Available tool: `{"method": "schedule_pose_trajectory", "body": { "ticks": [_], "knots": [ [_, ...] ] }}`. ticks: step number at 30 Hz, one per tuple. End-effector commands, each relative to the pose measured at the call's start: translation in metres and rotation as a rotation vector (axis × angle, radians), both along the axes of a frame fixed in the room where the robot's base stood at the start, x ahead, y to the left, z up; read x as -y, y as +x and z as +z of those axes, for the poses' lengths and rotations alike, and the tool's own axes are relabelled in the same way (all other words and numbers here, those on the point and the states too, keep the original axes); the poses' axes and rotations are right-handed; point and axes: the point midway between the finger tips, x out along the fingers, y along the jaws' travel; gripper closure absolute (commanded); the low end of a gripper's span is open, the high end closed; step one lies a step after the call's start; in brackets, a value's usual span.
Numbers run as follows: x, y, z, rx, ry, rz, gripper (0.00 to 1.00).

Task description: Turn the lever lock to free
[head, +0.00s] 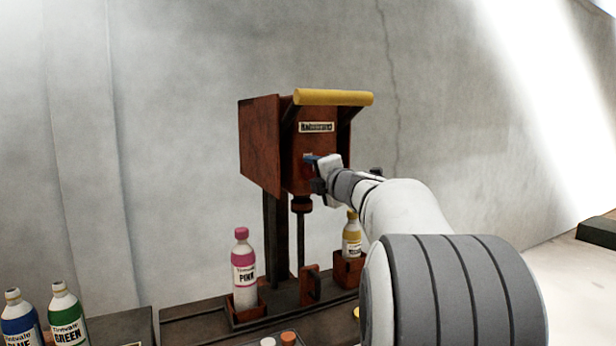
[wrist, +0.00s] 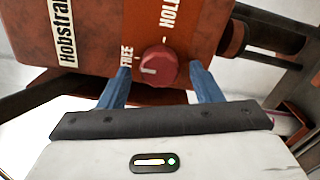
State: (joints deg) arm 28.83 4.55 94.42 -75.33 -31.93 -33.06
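The lever lock is a round red knob (wrist: 159,67) on the orange-red face of the machine head (head: 262,142). The words FREE and HOLD are printed beside it. The white line on the knob points left, at the tick by FREE. My gripper (wrist: 160,70) has its two blue fingers on either side of the knob, with a gap showing on each side. It is open and holds nothing. In the head view my gripper (head: 311,162) is at the front of the machine, and the knob is hidden there.
A yellow bar (head: 333,97) tops the machine. Below stand a pink bottle (head: 244,270) in a holder and a yellow-capped bottle (head: 352,237) in a red box. Blue (head: 20,322) and green (head: 66,318) bottles stand at lower left. A grey wall is behind.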

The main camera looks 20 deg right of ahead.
Motion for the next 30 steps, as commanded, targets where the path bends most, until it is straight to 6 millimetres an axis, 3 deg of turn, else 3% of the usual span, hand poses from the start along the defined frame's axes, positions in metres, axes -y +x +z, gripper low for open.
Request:
{"method": "schedule_pose_trajectory", "body": {
  "ticks": [8,21,30],
  "knots": [
    [0.000,-0.003,0.000,0.000,0.001,0.000,0.41],
    [0.003,-0.068,0.001,0.001,0.001,-0.002,0.41],
    [0.002,-0.079,0.000,0.000,0.001,0.001,0.41]
  ]
}}
